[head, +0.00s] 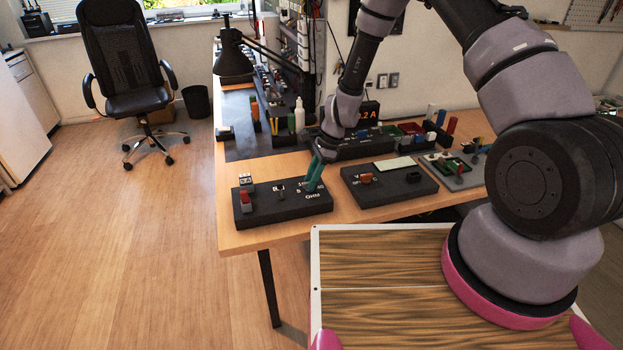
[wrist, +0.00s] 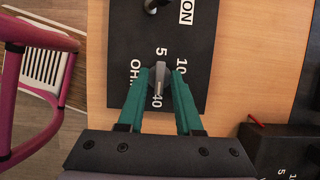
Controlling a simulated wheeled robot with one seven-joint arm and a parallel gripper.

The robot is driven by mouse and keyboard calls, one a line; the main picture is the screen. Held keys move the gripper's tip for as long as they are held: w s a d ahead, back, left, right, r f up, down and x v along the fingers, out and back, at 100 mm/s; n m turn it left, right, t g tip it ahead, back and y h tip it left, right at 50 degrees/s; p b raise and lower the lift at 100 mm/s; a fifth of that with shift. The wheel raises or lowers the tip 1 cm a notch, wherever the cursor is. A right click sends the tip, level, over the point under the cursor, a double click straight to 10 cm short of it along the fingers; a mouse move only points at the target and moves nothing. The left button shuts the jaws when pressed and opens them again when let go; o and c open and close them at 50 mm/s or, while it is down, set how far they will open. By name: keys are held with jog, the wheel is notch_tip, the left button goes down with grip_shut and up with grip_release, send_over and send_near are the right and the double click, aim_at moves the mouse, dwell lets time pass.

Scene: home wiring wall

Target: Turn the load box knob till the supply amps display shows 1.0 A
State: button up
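The load box (head: 283,210) is a black box at the table's front left, with a red switch, a small toggle and white markings. Its round dark knob (wrist: 159,78) has a pale pointer bar, and 5, 10, 40 and OHMS are printed around it. My gripper (wrist: 160,72) points down over the knob, with one green finger on each side and small gaps showing. In the head view my gripper (head: 314,184) covers the knob.
A second black box (head: 390,185) with an orange part stands to the right of the load box. Bins with coloured parts and a bottle (head: 299,115) stand behind. A black lamp (head: 233,60) rises at the back left.

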grip_shut()
jog(key=shift+n, duration=0.3)
jog(key=n+g, duration=0.1)
jog(key=n, duration=0.1)
jog(key=n+g+h, duration=0.1)
jog(key=n, duration=0.2)
jog(key=shift+w+a, duration=0.1)
jog(key=shift+w, duration=0.05)
jog(key=n+h, duration=0.1)
jog(key=n, duration=0.2)
jog(key=n+g+h, duration=0.1)
jog(key=n, duration=0.2)
jog(key=shift+w+a, duration=0.1)
dwell(0.4)
jog(key=shift+o, duration=1.8)
grip_release()
